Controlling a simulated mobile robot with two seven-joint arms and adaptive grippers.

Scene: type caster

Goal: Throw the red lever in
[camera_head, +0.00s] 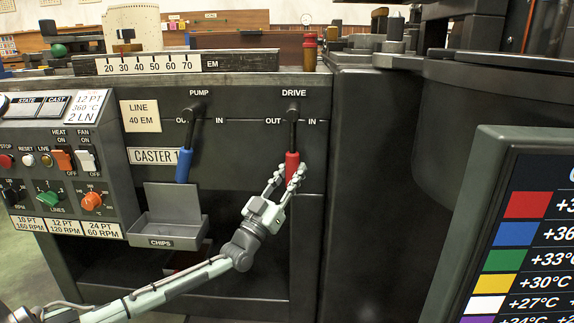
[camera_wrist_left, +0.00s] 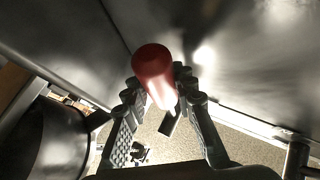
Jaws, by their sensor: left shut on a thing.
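The red lever (camera_head: 292,164) hangs below the DRIVE label on the dark machine front, between the words OUT and IN. Its black shaft (camera_head: 292,130) points almost straight down from its pivot. My left gripper (camera_head: 291,175) reaches up from below and is shut on the red handle, a finger on each side. In the left wrist view the red handle (camera_wrist_left: 154,72) stands between the two fingers of the left gripper (camera_wrist_left: 160,95). My right gripper is in neither view.
A blue-handled lever (camera_head: 184,164) hangs under PUMP to the left. Below it an open CHIPS box (camera_head: 172,232) juts out. A control panel (camera_head: 65,160) stands at far left, a screen (camera_head: 520,230) at right. A scale bar (camera_head: 150,65) runs above.

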